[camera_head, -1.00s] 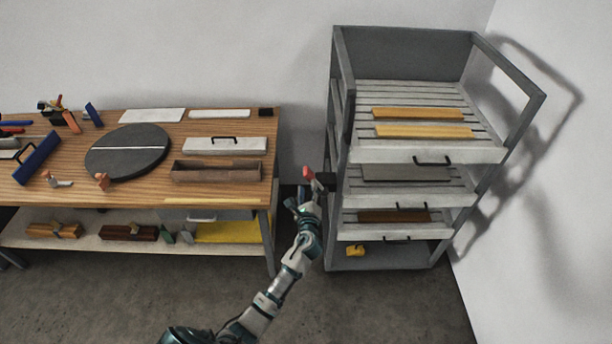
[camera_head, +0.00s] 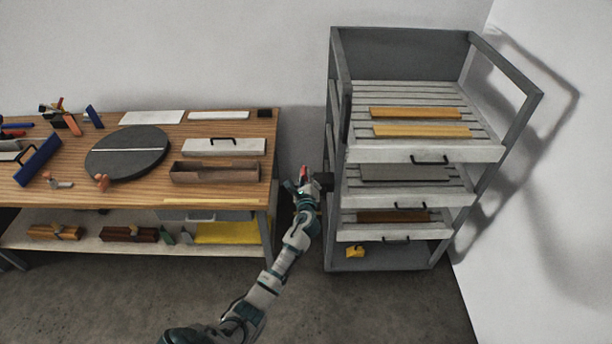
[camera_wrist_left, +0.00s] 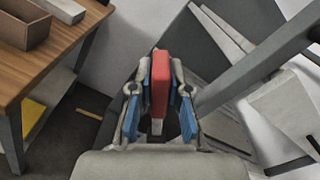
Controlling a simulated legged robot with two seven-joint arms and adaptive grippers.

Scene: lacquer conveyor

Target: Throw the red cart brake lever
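The red brake lever (camera_head: 303,173) stands at the left side of the grey cart (camera_head: 337,130), near a dark bracket on its post. My left gripper (camera_head: 305,186) is at the lever from the near side. In the left wrist view, the red lever (camera_wrist_left: 160,85) stands upright between the two blue-padded fingers of my left gripper (camera_wrist_left: 161,78). The fingers close in on both its sides, and the gripper looks shut on it. The lever's lower part is partly hidden by the gripper. My right gripper is not in view.
A wooden workbench (camera_head: 235,198) stands to the left, with a black turntable (camera_head: 127,160) and several tools and boxes. The cart has slatted shelves with boards. A narrow gap separates bench and cart. The white wall (camera_head: 560,210) is close to the cart's right.

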